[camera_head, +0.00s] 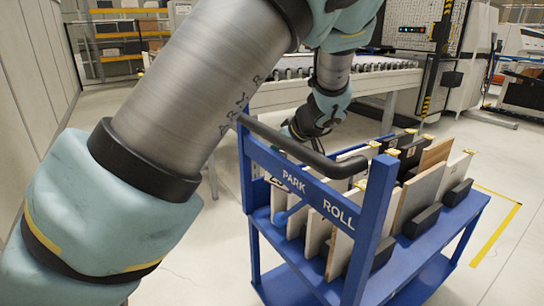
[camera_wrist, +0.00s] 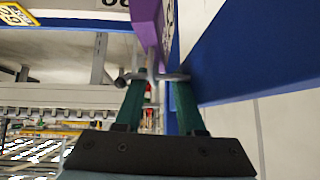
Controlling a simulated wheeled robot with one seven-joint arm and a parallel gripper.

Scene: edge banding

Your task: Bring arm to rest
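My arm (camera_head: 200,90) crosses the head view from the lower left to the top, then bends down to its wrist (camera_head: 325,105) behind the blue cart (camera_head: 378,215). The head view does not show my fingertips clearly; the cart's dark handle and frame are in front of that area. In the wrist view, my gripper (camera_wrist: 153,77) has two green fingers with grey tips turned inward, close to each other. A purple piece (camera_wrist: 147,22) shows just beyond the tips. I cannot tell whether the tips touch it or whether they are closed.
The cart, marked "PARK ROLL", holds several upright panels (camera_head: 418,195) with dark blocks between them. A roller conveyor (camera_head: 370,80) stands behind it. A blue beam (camera_wrist: 250,50) is close to my gripper on the right in the wrist view. Open floor (camera_head: 510,255) lies right of the cart.

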